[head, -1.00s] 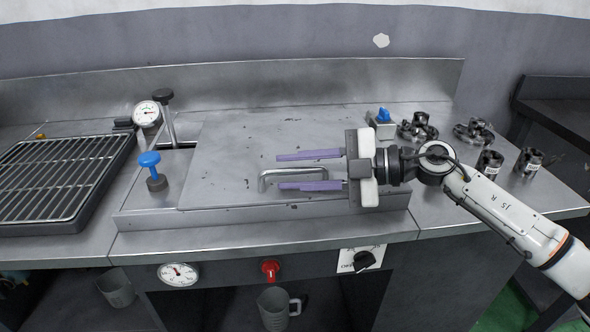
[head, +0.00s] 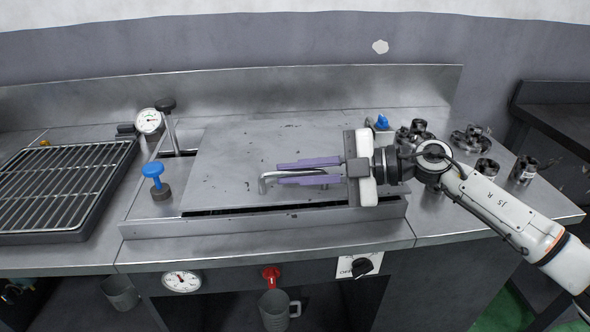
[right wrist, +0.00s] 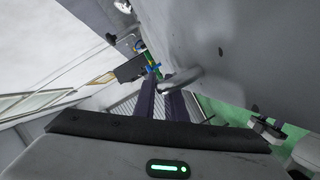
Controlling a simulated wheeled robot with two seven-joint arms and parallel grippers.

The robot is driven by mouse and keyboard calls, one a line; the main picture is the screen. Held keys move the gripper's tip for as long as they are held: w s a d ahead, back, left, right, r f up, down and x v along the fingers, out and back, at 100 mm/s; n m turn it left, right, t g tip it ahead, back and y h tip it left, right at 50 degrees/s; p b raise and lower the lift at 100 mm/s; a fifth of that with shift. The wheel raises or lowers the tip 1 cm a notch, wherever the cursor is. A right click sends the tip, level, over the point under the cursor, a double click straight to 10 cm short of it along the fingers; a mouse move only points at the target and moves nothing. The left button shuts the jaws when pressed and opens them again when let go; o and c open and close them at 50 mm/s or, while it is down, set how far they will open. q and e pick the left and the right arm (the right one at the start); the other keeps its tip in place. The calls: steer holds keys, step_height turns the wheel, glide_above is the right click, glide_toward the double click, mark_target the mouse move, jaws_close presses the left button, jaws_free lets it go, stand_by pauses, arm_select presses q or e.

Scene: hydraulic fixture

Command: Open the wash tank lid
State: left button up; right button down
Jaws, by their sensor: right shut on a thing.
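The wash tank lid (head: 235,155) is a flat scuffed metal plate on the bench. Its front edge is a little raised, with a dark gap showing below it. My right gripper (head: 300,171) is shut on the lid handle (head: 266,182), a metal bar near the front edge, with its purple fingers on both sides of it. In the right wrist view the fingers (right wrist: 163,103) close on the handle (right wrist: 182,78) beside the grey lid surface (right wrist: 240,45). The left gripper is not in view.
A wire rack (head: 62,185) lies at the left. A blue knob (head: 153,170), a gauge (head: 148,121) and a black-topped lever (head: 168,108) stand left of the lid. Several dark metal fittings (head: 472,138) stand at the right. A red valve (head: 271,275) and hanging jug (head: 274,308) are below the front edge.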

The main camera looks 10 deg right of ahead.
steer(key=w+r+m+g+p, duration=0.1)
steer(key=w+r+p, duration=0.3)
steer(key=r, duration=0.5)
steer(key=w+r+m+g+p, duration=0.1)
steer(key=w+r+m+p, duration=0.1)
steer(key=w+r+p, duration=0.3)
steer(key=shift+r+m+h, duration=0.3)
steer(key=shift+r, duration=1.85)
steer(key=c, duration=1.8)
jaws_free()
steer(key=shift+d, duration=0.1)
steer(key=b+v, duration=0.1)
steer(key=v, duration=0.9)
